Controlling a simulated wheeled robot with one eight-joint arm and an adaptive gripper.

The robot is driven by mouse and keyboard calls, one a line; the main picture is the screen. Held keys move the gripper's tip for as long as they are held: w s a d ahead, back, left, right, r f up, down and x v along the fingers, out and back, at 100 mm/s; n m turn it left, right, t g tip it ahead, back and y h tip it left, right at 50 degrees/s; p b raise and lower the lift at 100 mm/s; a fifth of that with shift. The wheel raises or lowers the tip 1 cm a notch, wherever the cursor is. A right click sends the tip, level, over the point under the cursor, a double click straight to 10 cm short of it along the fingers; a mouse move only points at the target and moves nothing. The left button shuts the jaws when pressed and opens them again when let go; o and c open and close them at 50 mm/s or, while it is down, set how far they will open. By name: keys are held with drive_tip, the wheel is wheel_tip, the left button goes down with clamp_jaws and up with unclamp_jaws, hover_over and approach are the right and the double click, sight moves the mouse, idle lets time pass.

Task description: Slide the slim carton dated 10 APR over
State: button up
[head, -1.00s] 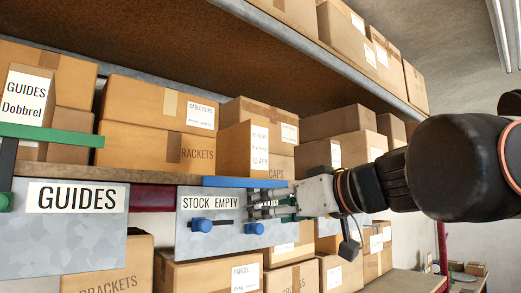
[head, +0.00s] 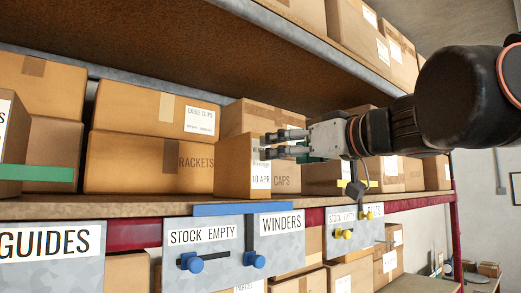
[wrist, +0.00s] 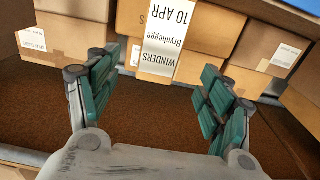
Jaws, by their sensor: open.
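The slim carton (head: 232,165) stands upright at the shelf's front, above the blue-topped sign panel; its label ends in "10 APR". In the wrist view its label (wrist: 165,40) appears upside down and reads "WINDERS Brynhegge 10 APR". My gripper (head: 266,146) is open and empty, in front of the carton at its label's height, hiding part of that label in the head view. In the wrist view the label lies ahead, between the spread fingers of my gripper (wrist: 158,66). I cannot tell whether a fingertip touches the carton.
Larger boxes stand close behind and left, including the "RACKETS" box (head: 150,162) and "CAPS" box (head: 286,180). Below is the blue-topped panel (head: 226,262) with "STOCK EMPTY" and "WINDERS". A green bar (head: 38,173) crosses the left carton; a yellow-topped panel (head: 340,218) is right.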

sight(248, 157)
drive_tip(key=p+x, duration=0.2)
drive_tip(key=x, duration=1.1)
drive_tip(key=shift+w+a+p, duration=0.2)
drive_tip(key=shift+p, duration=0.15)
drive_tip(key=c, duration=1.5)
